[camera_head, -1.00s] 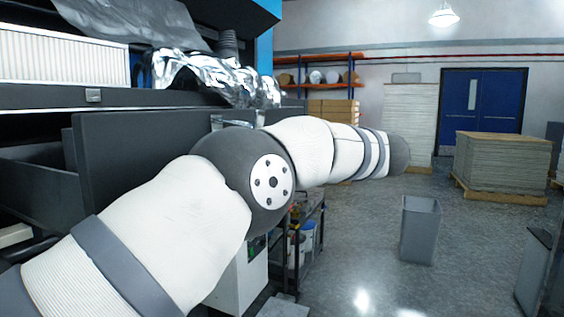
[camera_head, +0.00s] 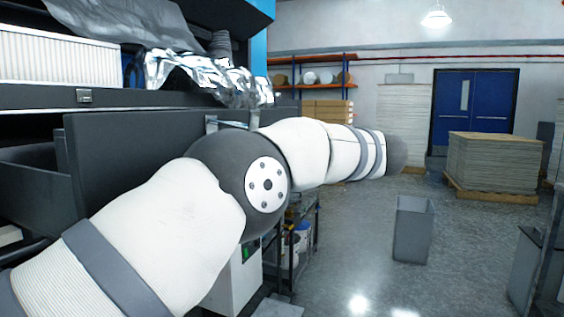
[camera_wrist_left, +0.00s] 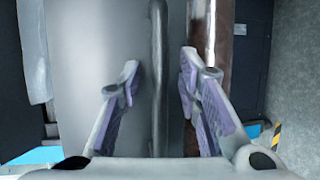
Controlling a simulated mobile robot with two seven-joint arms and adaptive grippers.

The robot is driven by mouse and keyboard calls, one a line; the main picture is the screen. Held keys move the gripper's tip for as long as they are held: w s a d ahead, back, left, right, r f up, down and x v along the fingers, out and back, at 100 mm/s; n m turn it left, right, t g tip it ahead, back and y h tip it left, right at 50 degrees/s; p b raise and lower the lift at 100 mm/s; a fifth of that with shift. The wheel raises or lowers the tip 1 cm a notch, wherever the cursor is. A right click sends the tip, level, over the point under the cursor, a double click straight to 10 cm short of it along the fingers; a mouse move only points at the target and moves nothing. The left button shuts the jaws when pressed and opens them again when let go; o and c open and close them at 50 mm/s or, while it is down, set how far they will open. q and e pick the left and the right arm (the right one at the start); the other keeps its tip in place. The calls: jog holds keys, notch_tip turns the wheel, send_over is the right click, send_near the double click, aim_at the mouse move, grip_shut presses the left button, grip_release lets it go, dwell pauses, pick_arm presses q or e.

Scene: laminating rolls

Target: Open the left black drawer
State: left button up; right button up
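The black drawer (camera_head: 130,150) is pulled out from the machine at the left of the head view. Its side wall (camera_head: 35,185) shows behind the broad dark front. Metal handle brackets (camera_head: 211,123) stick up by the front's right part, partly behind my left arm. My left gripper is hidden in the head view. In the left wrist view my left gripper (camera_wrist_left: 158,84) is open, its purple-padded fingers on either side of a dark handle bar (camera_wrist_left: 158,45) in front of a grey panel (camera_wrist_left: 95,60). Contact with the bar cannot be told. My right gripper is out of view.
Crumpled foil (camera_head: 200,75) hangs over the machine above the drawer. A small shelf rack (camera_head: 300,235) stands below my arm. A grey bin (camera_head: 413,230) and a pallet stack (camera_head: 493,162) are at the right. The floor between is clear.

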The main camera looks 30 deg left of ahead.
pick_arm(q)
jog(key=v, duration=1.1)
jog(key=shift+s+d, duration=0.15)
jog(key=shift+d, duration=0.15)
